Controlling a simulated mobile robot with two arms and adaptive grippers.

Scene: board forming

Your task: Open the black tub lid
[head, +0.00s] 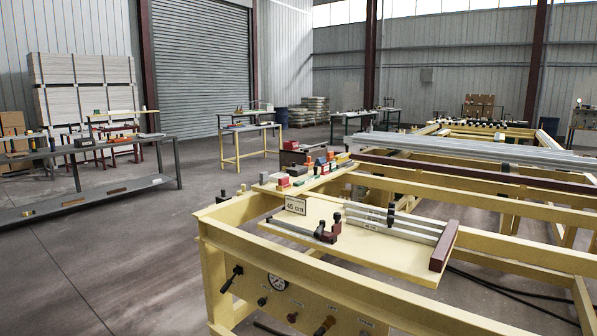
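I cannot make out a tub with a lid for certain in the head view. A dark box-shaped thing (293,157) stands behind the small coloured blocks, at the far end of the yellow frame; it is too small to tell whether it is a tub or has a lid. Neither of my grippers is in view.
A grey workbench (90,152) stands at left. The concrete floor (130,260) at front left is clear.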

